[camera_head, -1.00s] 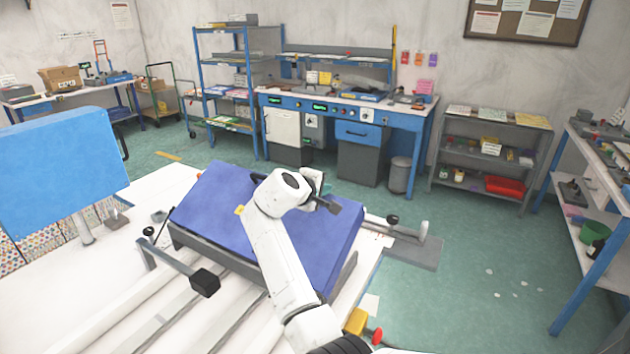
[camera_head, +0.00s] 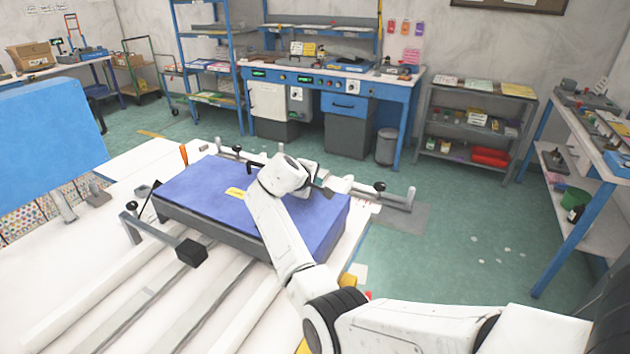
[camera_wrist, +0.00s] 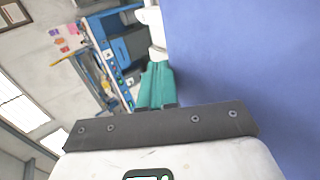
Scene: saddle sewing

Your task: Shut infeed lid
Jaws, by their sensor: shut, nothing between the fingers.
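The infeed lid (camera_head: 205,190) is a broad blue-violet panel with a small yellow label, in the middle of the head view. It lies low and close to level over a dark grey frame (camera_head: 200,233). My arm crosses in front of its right part and hides some of it. My gripper is at the lid's far right side, mostly hidden behind my wrist in the head view. In the wrist view my gripper (camera_wrist: 155,86) shows teal fingers, shut and empty, close beside the lid's blue surface (camera_wrist: 245,70). I cannot tell whether they touch it.
The white machine bed (camera_head: 80,270) has long rails and a black-knobbed arm (camera_head: 190,252) at the front left. A blue panel (camera_head: 45,135) stands at the left. A metal bar with a black knob (camera_head: 380,187) lies right of the lid. Open green floor (camera_head: 470,240) lies to the right.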

